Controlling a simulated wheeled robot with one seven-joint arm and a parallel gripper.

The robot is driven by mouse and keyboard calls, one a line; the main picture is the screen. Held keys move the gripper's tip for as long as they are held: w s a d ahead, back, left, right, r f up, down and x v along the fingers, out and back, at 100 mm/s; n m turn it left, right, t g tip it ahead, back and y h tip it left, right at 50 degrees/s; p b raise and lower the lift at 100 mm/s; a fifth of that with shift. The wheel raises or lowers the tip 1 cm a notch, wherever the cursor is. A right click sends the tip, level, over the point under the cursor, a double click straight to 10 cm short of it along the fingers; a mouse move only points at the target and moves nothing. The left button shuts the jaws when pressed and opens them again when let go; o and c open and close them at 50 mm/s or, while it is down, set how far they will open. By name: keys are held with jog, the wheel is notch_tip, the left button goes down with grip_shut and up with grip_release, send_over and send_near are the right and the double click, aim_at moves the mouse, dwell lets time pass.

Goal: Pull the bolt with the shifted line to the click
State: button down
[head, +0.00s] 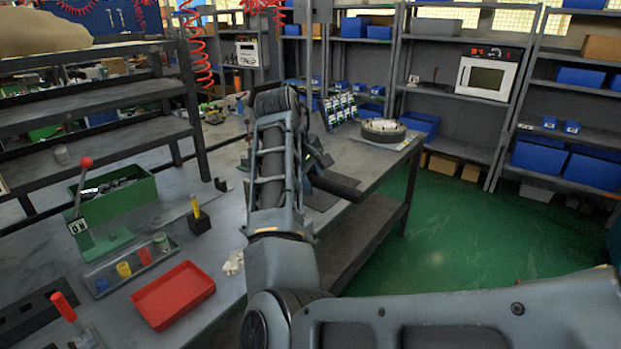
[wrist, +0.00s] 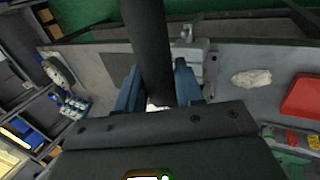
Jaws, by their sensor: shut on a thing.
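My gripper (wrist: 158,92) has two blue fingers, one on each side of a thick dark round bar (wrist: 150,45) in the wrist view. It is shut on this bar, which runs from between the fingers to the top edge. Behind it a pale grey block or plate (wrist: 202,62) lies on the bench, with a small metal fitting (wrist: 187,34) at its far edge. In the head view my arm hides the fingers and most of that spot; a dark bar (head: 335,185) sticks out to the right of the arm. I cannot make out any line on a bolt.
The grey bench (head: 225,215) carries a red tray (head: 173,293), a white cloth (head: 233,263), a green bin (head: 115,195) and a red-knobbed lever (head: 84,165). A round fixture (head: 383,130) stands at the far end. Green floor (head: 440,240) is open to the right.

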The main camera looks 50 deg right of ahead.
jog(key=shift+f, duration=0.75)
dwell(0.4)
jog(key=shift+a+m+g, duration=0.4)
jog(key=shift+a+m, duration=0.6)
jog(key=shift+a, duration=0.25)
jog(key=shift+w+a, duration=0.1)
jog(key=shift+w+a+m+g, duration=0.2)
jog(key=shift+a+m+g, duration=0.2)
jog(key=shift+a+m, duration=0.65)
jog(key=shift+a, duration=0.1)
jog(key=shift+w+a, duration=0.1)
